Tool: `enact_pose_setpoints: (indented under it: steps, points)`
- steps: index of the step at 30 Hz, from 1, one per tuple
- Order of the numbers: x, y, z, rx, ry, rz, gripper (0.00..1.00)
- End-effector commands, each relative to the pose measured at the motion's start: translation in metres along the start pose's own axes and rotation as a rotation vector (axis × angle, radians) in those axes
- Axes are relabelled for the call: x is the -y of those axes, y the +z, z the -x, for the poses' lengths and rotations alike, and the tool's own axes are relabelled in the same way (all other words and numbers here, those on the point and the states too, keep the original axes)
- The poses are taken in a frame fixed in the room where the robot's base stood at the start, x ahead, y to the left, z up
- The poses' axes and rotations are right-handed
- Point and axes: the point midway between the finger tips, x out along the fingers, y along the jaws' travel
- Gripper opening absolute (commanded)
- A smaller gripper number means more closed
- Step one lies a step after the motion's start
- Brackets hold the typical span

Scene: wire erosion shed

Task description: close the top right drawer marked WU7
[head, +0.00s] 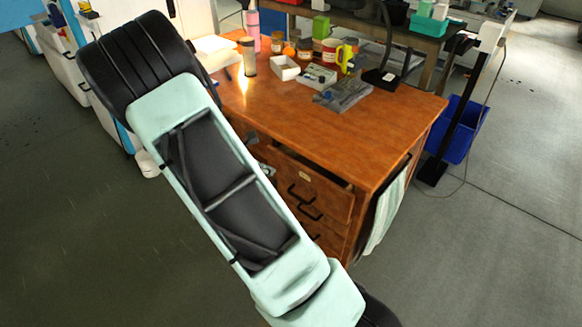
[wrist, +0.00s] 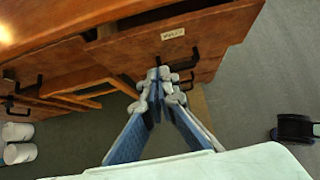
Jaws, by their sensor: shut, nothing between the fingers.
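The top right drawer (head: 312,185) of the wooden desk stands partly open, with a dark gap above its front under the desk top. It has a black bar handle (head: 304,196) and a small pale label, too small to read surely. In the wrist view the drawer front (wrist: 135,52) carries the label (wrist: 173,34) and the handle (wrist: 186,61). My gripper (wrist: 160,74) is shut and empty, its fingertips in front of the drawer front, just left of the handle. I cannot tell whether they touch it. In the head view my arm hides much of the desk front.
A cloth (head: 386,212) hangs on the desk's right side. A blue bin (head: 464,128) stands to the right.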

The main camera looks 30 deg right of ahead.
Motion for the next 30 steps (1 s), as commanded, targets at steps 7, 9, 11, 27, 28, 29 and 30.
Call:
enact_pose_setpoints:
  steps: [7, 9, 11, 27, 28, 29, 30]
  points:
    - [0.001, -0.001, -0.02, 0.009, 0.001, -0.001, 0.0]
    - [0.001, -0.001, -0.033, 0.009, -0.001, -0.001, 0.0]
    - [0.001, -0.001, -0.046, 0.008, 0.0, -0.002, 0.0]
    - [-0.001, 0.025, -0.124, 0.007, 0.004, -0.003, 0.0]
    - [-0.001, 0.027, -0.125, 0.007, 0.004, -0.003, 0.0]
    - [-0.001, 0.028, -0.126, 0.007, 0.004, -0.002, 0.0]
    - [-0.001, 0.029, -0.127, 0.007, 0.004, -0.002, 0.0]
